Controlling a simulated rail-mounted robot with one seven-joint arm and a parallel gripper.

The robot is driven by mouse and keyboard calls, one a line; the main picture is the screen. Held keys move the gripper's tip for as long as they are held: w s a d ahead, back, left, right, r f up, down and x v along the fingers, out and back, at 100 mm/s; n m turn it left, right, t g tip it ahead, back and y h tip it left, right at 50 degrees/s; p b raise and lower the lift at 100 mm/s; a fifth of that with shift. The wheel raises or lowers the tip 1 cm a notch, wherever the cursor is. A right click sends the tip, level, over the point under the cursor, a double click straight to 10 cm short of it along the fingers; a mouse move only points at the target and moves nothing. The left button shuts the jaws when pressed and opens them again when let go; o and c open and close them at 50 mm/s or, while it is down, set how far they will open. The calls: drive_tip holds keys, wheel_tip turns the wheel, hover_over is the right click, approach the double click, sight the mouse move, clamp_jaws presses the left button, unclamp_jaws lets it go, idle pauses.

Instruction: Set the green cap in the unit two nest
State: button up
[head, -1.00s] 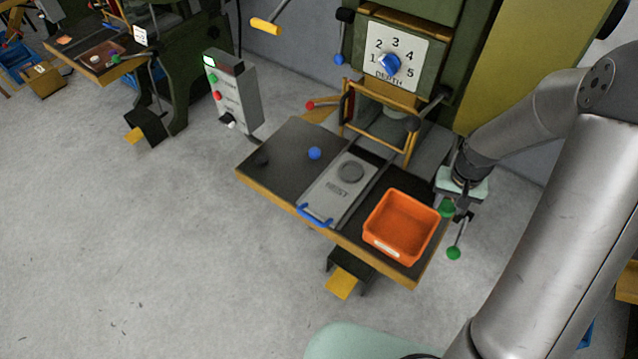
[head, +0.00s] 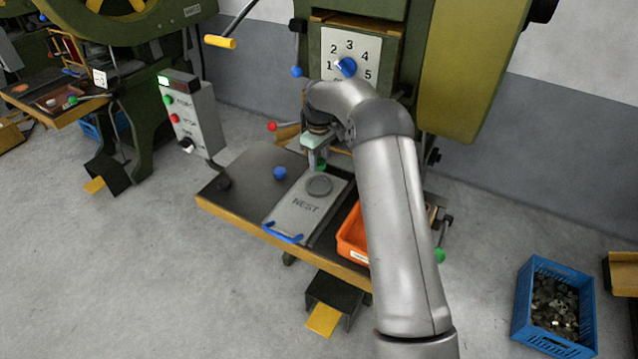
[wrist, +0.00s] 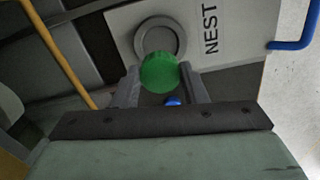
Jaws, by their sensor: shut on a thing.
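The green cap (wrist: 160,73) is between the fingertips of my gripper (wrist: 160,82), which is shut on it. In the head view my gripper (head: 317,158) is over the press table, with a bit of the cap (head: 320,167) showing below it. The nest (head: 319,186) is a round grey recess on a sliding plate lettered "NEST" (head: 305,205). In the wrist view the nest (wrist: 160,37) shows as an empty ring just beyond the cap. The cap appears above the plate, apart from the recess. No unit number is readable.
An orange bin (head: 352,235) is at the right, partly hidden by my arm. The plate has a blue handle (head: 283,236). The press frame (head: 300,50) stands behind.

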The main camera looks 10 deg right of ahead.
sight(319, 185)
wheel_tip(319, 185, down, 7)
drive_tip(key=shift+p, duration=0.5)
drive_tip(key=shift+f+b, duration=0.35)
drive_tip(key=o, duration=0.9)
drive_tip(key=shift+o, duration=0.2)
drive_tip(key=shift+r, duration=0.1)
